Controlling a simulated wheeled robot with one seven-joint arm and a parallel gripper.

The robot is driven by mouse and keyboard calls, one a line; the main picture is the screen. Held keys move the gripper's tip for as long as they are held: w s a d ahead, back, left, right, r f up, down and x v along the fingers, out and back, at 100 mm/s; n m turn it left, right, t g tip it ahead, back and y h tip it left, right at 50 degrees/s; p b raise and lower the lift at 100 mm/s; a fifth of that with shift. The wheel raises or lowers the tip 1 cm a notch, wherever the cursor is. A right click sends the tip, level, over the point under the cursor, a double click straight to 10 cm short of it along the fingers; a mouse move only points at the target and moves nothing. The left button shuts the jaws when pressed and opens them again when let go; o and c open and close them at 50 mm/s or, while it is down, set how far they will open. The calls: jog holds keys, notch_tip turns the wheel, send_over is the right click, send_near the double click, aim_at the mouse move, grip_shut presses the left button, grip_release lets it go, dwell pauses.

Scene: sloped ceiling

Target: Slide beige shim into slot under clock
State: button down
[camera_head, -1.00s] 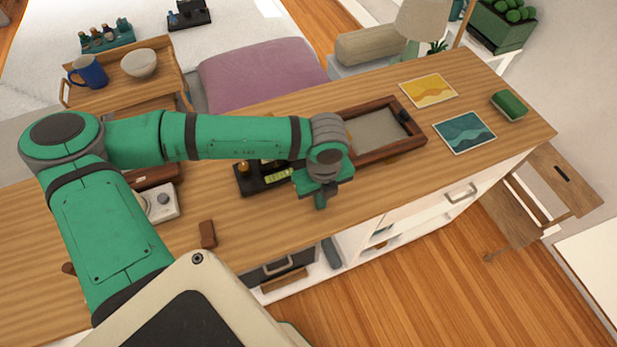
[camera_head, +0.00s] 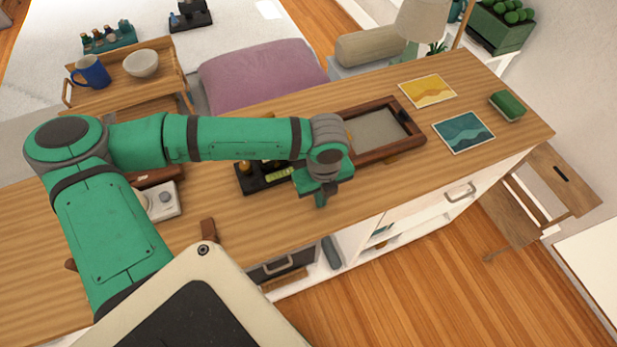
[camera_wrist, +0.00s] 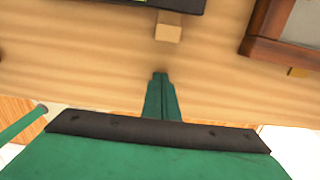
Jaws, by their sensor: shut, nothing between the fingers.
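A small beige block, which looks like the shim (camera_wrist: 168,27), lies on the wooden top at the top of the wrist view. Its far end meets the front edge of a black item (camera_wrist: 150,3); I cannot tell how far it reaches in. This black item, with a yellow-green label, also shows in the head view (camera_head: 262,178), partly behind my arm; I cannot tell for certain that it is the clock. My gripper (camera_wrist: 160,78) is shut and empty, a short gap from the block's near end. In the head view my gripper (camera_head: 320,200) hides the block.
A dark wooden frame tray (camera_head: 415,140) lies right of the black item. A grey-white box with a knob (camera_head: 167,203) and a brown block (camera_head: 207,230) are to the left. Two picture cards, yellow (camera_head: 428,91) and teal (camera_head: 463,132), lie at right. The counter's front edge is close.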

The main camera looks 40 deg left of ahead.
jog(key=shift+d+f, duration=0.2)
jog(key=shift+f, duration=0.35)
jog(key=shift+r, duration=0.1)
jog(key=shift+d+r, duration=0.35)
jog(key=shift+r, duration=0.25)
jog(key=shift+s+d+r, duration=0.1)
jog(key=shift+s+r, duration=0.05)
jog(key=shift+r, duration=0.35)
jog(key=shift+s+d+r, duration=0.1)
jog(key=shift+r, duration=0.35)
jog(key=shift+s+d+r, duration=0.15)
jog(key=shift+d+r, duration=0.15)
jog(key=shift+r, duration=0.5)
jog(key=shift+s+d+r, duration=0.15)
jog(key=shift+d+r, duration=0.15)
jog(key=shift+r, duration=0.5)
